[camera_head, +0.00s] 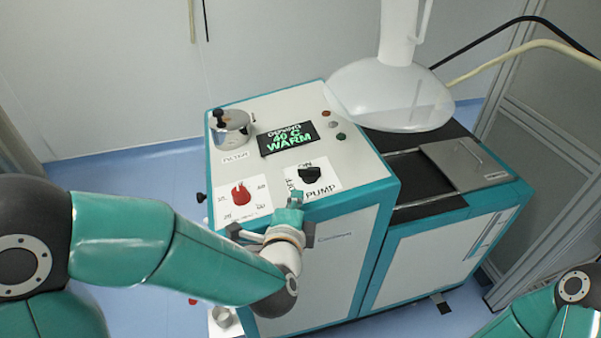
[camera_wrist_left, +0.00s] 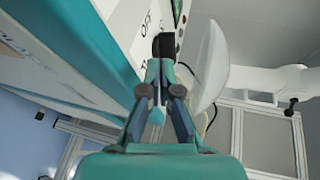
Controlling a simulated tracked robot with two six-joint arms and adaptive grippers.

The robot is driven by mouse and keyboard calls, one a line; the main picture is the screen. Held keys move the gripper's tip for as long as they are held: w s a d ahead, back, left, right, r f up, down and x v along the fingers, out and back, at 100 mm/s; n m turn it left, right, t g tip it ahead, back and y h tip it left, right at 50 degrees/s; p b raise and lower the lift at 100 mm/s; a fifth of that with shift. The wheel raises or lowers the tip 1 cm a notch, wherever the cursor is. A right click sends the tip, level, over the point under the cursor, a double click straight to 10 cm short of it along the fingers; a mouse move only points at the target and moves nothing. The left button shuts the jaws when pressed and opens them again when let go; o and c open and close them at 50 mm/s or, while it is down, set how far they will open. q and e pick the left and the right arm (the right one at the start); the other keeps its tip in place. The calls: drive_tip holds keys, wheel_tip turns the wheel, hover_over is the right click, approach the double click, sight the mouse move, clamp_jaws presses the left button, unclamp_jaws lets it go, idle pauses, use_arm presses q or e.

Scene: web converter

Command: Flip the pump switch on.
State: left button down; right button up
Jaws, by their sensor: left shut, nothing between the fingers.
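The pump switch (camera_head: 311,173) is a black knob on a white label marked ON, OFF and PUMP, on the sloped top panel of the teal and white machine. It also shows in the left wrist view (camera_wrist_left: 164,45), just beyond the fingertips. My left gripper (camera_head: 297,196) is shut and empty, its tips just in front of the switch on the OFF side. The wrist view shows the closed fingers (camera_wrist_left: 158,72) pointing at the knob. I cannot tell whether they touch it. My right gripper is out of view; only part of that arm shows.
A red knob (camera_head: 241,194) sits left of the switch on the panel. Behind are a lit display (camera_head: 288,138), a metal pot (camera_head: 231,128) and small buttons (camera_head: 333,124). A large white hood (camera_head: 390,95) hangs over the right side. Space above the panel is mostly clear.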

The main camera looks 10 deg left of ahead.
sight(303, 174)
use_arm(q)
drive_tip(key=x, duration=0.4)
drive_tip(key=r+x, duration=0.1)
drive_tip(key=x, duration=0.1)
drive_tip(key=shift+w, duration=0.3)
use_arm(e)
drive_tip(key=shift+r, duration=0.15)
use_arm(q)
drive_tip(key=shift+f, duration=0.1)
